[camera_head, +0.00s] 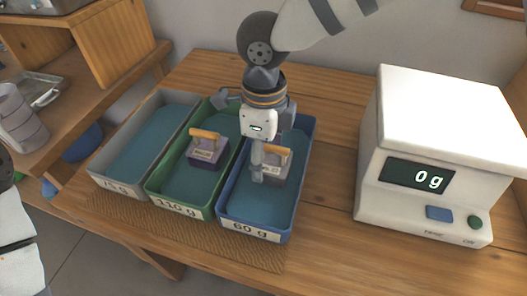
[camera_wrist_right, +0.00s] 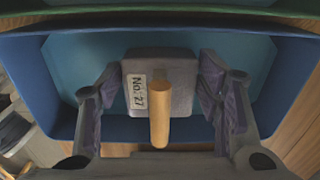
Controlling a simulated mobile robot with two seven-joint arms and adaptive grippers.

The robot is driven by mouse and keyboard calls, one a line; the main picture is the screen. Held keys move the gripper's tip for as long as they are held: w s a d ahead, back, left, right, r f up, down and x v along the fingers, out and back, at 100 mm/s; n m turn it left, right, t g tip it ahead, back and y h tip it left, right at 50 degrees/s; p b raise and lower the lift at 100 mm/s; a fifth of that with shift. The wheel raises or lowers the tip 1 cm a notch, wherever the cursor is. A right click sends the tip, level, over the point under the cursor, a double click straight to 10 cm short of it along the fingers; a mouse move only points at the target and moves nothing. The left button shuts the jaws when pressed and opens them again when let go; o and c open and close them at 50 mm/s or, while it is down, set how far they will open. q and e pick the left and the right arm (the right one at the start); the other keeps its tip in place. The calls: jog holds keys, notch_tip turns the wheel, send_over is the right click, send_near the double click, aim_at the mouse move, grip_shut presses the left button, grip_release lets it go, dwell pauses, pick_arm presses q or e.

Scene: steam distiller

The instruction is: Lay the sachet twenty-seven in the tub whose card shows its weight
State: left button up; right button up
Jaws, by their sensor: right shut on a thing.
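The sachet twenty-seven (camera_wrist_right: 185,85) is a grey-purple block with a wooden handle and a "No. 27" label in the right wrist view. In the head view this sachet (camera_head: 275,167) is inside the blue tub (camera_head: 226,217), whose card reads "60 g". My right gripper (camera_head: 262,165) is shut on it, one finger on each side, as the wrist view (camera_wrist_right: 165,95) shows. Whether it touches the tub floor is unclear. The green tub (camera_head: 152,200), card "110 g", holds another handled sachet (camera_head: 207,150). The grey tub (camera_head: 103,178) is empty; its card is hard to read. My left gripper is out of view.
A white scale (camera_head: 445,120) reading "0 g" stands to the right. The tubs stand side by side on a woven mat (camera_head: 190,232) on the wooden table (camera_head: 335,120). A wooden shelf (camera_head: 115,40) and stacked cups (camera_head: 20,120) are at left.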

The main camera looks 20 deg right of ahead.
jog(key=shift+f, duration=0.1)
jog(key=o, duration=1.1)
jog(key=shift+o, duration=0.2)
notch_tip(320, 180, up, 12)
jog(key=shift+r+p, duration=0.2)
jog(key=shift+p, duration=0.3)
